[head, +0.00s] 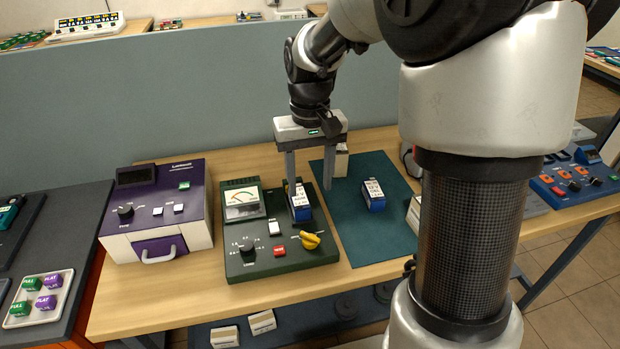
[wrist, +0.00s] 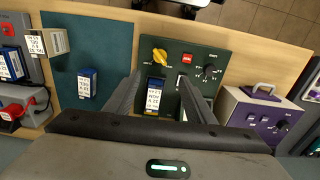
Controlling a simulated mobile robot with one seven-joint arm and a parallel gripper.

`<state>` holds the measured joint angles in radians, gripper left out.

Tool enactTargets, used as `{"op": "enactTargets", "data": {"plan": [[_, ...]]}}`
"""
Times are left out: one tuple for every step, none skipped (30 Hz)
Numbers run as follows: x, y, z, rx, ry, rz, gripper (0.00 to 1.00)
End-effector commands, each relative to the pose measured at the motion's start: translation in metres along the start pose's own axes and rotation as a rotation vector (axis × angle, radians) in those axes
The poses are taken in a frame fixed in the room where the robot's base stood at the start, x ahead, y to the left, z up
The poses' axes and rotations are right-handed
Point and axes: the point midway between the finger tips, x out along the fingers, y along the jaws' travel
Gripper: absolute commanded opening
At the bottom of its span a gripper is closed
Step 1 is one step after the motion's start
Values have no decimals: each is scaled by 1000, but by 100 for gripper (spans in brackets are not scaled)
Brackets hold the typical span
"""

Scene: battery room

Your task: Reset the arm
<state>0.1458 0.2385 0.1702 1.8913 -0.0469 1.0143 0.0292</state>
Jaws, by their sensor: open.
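My arm comes down from the top of the head view, and my gripper (head: 309,190) hangs above the dark green tester (head: 262,262) with its two fingers apart. A blue battery block (head: 300,208) with a white label stands upright in the tester. The left finger is close to it; I cannot tell whether they touch. In the wrist view the gripper (wrist: 160,78) is open, and the blue block (wrist: 154,97) shows between the fingers, nearer the left one. The tester has a meter, a yellow knob, a black dial and a red button.
A second blue block (head: 373,195) stands on the teal mat (head: 356,244); a pale box (head: 341,162) is behind it. A purple and white device (head: 157,212) stands left of the tester. A grey-blue partition (head: 180,100) rises behind the bench. The bench's front strip is clear.

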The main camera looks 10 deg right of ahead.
Motion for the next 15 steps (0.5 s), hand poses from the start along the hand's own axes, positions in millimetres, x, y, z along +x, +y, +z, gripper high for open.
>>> {"op": "enactTargets", "data": {"plan": [[0,0,0,0,0,0,50],[0,0,0,0,0,0,50],[0,0,0,0,0,0,50],[0,0,0,0,0,0,50],[0,0,0,0,0,0,50],[0,0,0,0,0,0,50],[0,0,0,0,0,0,50],[0,0,0,0,0,0,50],[0,0,0,0,0,0,50],[0,0,0,0,0,0,50],[0,0,0,0,1,0,50],[-2,0,1,0,4,2,50],[-6,0,3,0,9,3,50],[-10,0,5,-1,17,6,50],[-19,0,10,-1,33,10,50]]}}
